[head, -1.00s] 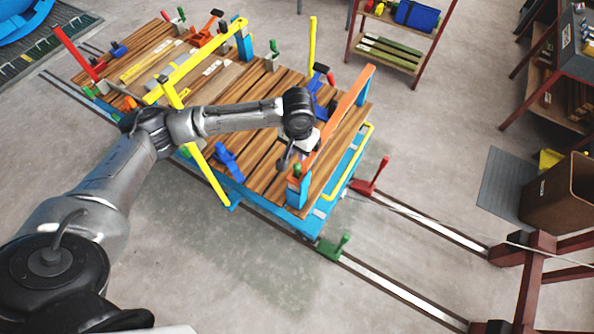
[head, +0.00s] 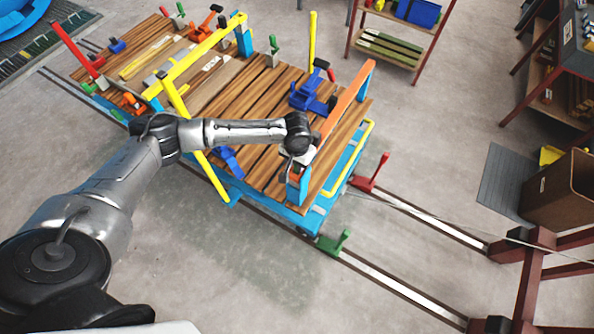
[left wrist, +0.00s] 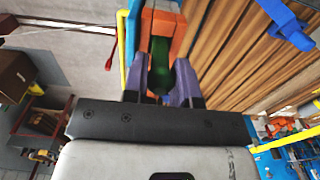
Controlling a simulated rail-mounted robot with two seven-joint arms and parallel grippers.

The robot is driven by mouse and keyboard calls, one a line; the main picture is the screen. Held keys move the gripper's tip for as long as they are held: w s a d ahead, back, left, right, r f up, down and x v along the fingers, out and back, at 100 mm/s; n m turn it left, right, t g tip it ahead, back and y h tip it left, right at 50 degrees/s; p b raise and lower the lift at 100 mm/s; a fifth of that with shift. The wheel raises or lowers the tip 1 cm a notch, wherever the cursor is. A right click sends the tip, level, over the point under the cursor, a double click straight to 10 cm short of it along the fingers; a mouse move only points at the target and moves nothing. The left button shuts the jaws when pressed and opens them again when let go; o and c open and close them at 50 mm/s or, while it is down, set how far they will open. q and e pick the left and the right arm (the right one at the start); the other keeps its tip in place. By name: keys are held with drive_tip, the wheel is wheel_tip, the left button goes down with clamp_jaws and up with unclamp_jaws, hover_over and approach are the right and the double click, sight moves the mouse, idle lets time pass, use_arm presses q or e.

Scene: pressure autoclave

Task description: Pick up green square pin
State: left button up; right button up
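The green square pin (left wrist: 160,62) shows in the left wrist view, upright in an orange and blue corner post (left wrist: 163,25). My left gripper (left wrist: 163,68) has its two purple-grey fingers on either side of the pin, apart, with a small gap showing. In the head view my left gripper (head: 294,163) is over the near end of the orange bar (head: 345,105), at the cart's near right corner. There the gripper hides the pin. My right gripper is not in view.
The cart's wooden deck (head: 240,110) carries blue clamps (head: 312,97) and a yellow frame (head: 195,55). A green stop (head: 335,243) and a red stop (head: 370,175) stand by the rails. Open floor (head: 250,270) lies in front.

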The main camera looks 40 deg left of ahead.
use_arm(q)
drive_tip(key=shift+f, duration=1.3)
clamp_jaws()
